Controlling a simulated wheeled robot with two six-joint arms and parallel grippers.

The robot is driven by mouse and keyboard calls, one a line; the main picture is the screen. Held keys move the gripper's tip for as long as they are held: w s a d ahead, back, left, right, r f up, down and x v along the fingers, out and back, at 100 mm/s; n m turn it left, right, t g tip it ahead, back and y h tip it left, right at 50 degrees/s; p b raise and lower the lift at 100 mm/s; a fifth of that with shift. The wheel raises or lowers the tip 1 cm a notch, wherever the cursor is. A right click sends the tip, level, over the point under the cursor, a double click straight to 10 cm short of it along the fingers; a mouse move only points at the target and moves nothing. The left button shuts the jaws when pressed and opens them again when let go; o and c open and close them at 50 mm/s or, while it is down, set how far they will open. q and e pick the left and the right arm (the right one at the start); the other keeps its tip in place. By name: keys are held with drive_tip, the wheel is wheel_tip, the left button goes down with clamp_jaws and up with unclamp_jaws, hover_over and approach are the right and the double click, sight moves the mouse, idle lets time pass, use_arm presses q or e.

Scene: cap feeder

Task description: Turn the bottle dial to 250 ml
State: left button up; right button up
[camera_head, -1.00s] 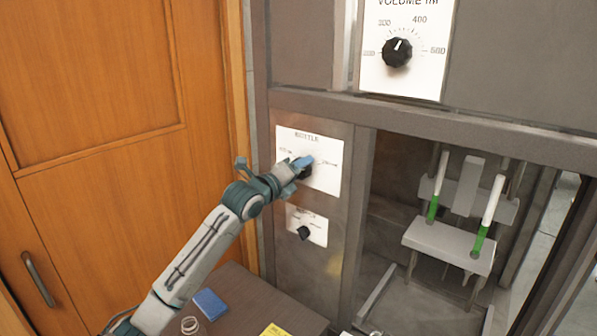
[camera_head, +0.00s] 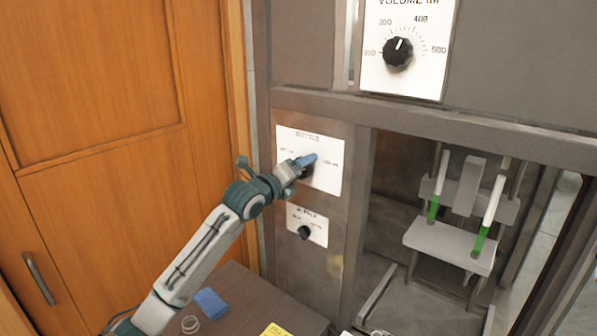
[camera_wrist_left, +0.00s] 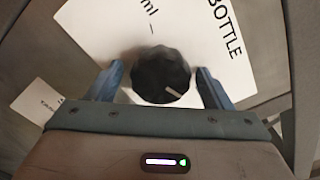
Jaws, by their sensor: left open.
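The bottle dial (camera_wrist_left: 160,76) is a black round knob with a white pointer line, on a white plate (camera_head: 325,178) marked BOTTLE. In the head view the knob (camera_head: 307,171) is partly hidden behind my left gripper (camera_head: 303,163). In the left wrist view my left gripper (camera_wrist_left: 160,88) is open, with one blue finger on each side of the knob and small gaps between. The pointer aims to the lower right in that view. The plate's small markings are too blurred to read surely. My right gripper is not in view.
A smaller knob (camera_head: 304,232) on its own white plate sits just below. A larger volume dial (camera_head: 398,52) is at upper right. A dark table (camera_head: 245,290) holds a blue block (camera_head: 211,302) and a clear ring (camera_head: 190,324). A wooden door (camera_head: 95,130) is at left.

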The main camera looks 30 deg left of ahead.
use_arm(q)
drive_tip(key=shift+s, duration=0.1)
drive_tip(key=s+b, duration=0.6)
drive_tip(key=s, duration=0.4)
drive_tip(key=shift+s+a, duration=0.3)
drive_tip(key=shift+a, duration=0.1)
idle(0.6)
